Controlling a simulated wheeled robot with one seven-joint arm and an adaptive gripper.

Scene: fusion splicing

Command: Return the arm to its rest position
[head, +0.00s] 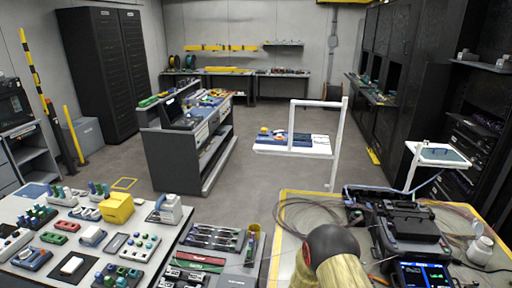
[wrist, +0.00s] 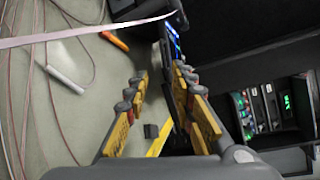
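My arm (head: 332,252) shows at the bottom of the head view as a dark rounded joint and a tan link, over the yellow-edged worktop (head: 285,240). My gripper's fingers are not clearly visible there. In the wrist view my gripper (wrist: 160,98) has two fingers with yellow and grey pads. They stand apart with a gap between them, and I see nothing held. The black fusion splicer (head: 408,228) with a lit blue screen (head: 424,274) sits right of my arm. Part of a dark device with a blue screen (wrist: 174,42) shows beyond the fingertips in the wrist view.
Thin loose fibres (head: 300,212) lie on the worktop near my arm. A white-capped bottle (head: 480,248) stands at the right. A table of small parts (head: 90,235) is at the left. In the wrist view, a white cylinder (wrist: 66,80) and an orange-tipped tool (wrist: 115,40) lie on the surface.

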